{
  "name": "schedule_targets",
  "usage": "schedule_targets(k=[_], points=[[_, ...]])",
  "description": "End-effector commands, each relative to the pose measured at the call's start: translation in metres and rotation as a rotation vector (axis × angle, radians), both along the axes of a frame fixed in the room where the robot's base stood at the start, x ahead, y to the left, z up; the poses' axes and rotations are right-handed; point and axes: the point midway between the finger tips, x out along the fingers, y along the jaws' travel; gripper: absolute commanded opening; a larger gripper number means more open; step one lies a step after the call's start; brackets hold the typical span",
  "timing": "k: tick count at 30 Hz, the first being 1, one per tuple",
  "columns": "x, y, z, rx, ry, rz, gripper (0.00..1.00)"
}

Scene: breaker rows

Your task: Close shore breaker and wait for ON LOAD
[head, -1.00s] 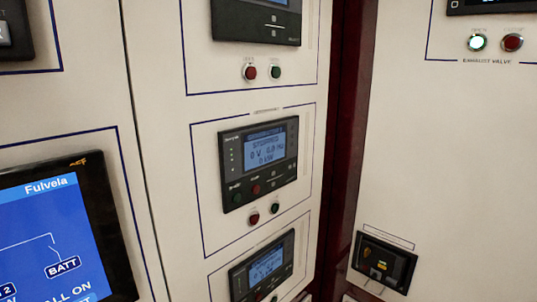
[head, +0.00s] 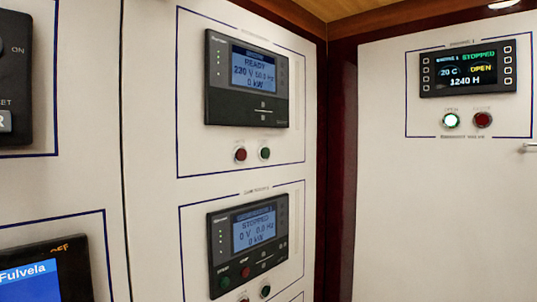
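The upper breaker panel (head: 247,80) is in the middle of the head view. Its screen (head: 260,72) reads READY, 230 V, 50.0 Hz, 0 kW. The label above it is too blurred to read, so I cannot tell for sure that it is the shore panel. Below it are a red button (head: 240,155) and a green button (head: 265,153). My gripper is not in view.
Below is a second panel (head: 248,245) reading STOPPED, 0 V, 0.0 Hz, 0 kW, with its own buttons. A blue Fulvela screen (head: 40,278) is at lower left.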

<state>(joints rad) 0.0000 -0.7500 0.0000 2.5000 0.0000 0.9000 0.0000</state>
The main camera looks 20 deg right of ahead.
Motion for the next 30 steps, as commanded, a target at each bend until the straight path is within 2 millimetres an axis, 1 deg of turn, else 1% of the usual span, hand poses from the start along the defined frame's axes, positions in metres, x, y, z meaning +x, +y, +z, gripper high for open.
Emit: schedule_targets(k=[2, 15, 30], points=[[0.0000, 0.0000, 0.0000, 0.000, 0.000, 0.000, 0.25], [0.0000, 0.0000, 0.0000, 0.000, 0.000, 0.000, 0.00], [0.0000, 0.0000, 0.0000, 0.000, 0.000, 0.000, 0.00]])
